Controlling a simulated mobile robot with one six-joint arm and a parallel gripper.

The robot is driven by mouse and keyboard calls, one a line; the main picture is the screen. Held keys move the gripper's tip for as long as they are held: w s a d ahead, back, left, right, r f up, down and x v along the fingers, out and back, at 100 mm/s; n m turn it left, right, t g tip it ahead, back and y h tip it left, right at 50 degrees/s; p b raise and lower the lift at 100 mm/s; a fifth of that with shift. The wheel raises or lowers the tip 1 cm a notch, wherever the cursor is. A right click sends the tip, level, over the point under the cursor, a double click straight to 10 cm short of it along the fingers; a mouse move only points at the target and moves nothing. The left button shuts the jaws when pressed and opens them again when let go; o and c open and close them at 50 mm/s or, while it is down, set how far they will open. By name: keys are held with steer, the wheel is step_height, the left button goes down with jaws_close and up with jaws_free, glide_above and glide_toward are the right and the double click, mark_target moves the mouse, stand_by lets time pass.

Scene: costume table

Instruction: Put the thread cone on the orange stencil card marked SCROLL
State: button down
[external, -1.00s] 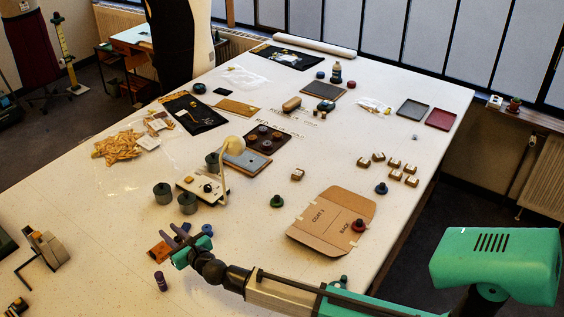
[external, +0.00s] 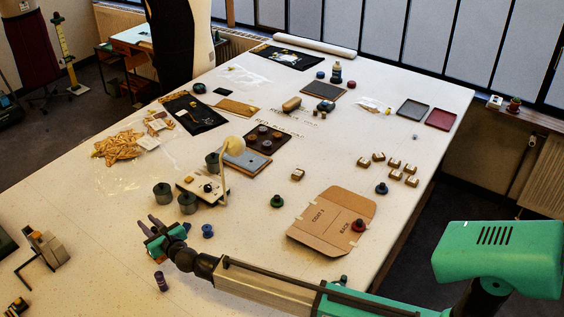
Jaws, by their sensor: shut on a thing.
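My gripper (external: 156,224) is low over the near left of the table, pointing away from the camera. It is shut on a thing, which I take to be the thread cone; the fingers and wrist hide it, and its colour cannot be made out. The orange stencil card cannot be clearly seen now; my gripper and wrist cover the spot where orange showed earlier. Its lettering cannot be read. I cannot tell whether the held thing touches the card.
A purple spool (external: 161,282) stands just in front of my gripper, and a blue spool (external: 207,231) to its right. Grey-green cylinders (external: 187,204) and a cream device (external: 203,187) stand behind. A cardboard folder (external: 318,237) lies right.

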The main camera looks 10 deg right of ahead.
steer(key=shift+w+a, duration=0.1)
steer(key=shift+a, duration=0.05)
steer(key=shift+f, duration=1.75)
steer(key=shift+f, duration=0.15)
steer(key=c, duration=1.5)
jaws_free()
steer(key=shift+o, duration=0.2)
steer(key=shift+r, duration=0.2)
steer(key=b+v, duration=0.1)
steer(key=v, duration=1.1)
steer(key=shift+f, duration=0.1)
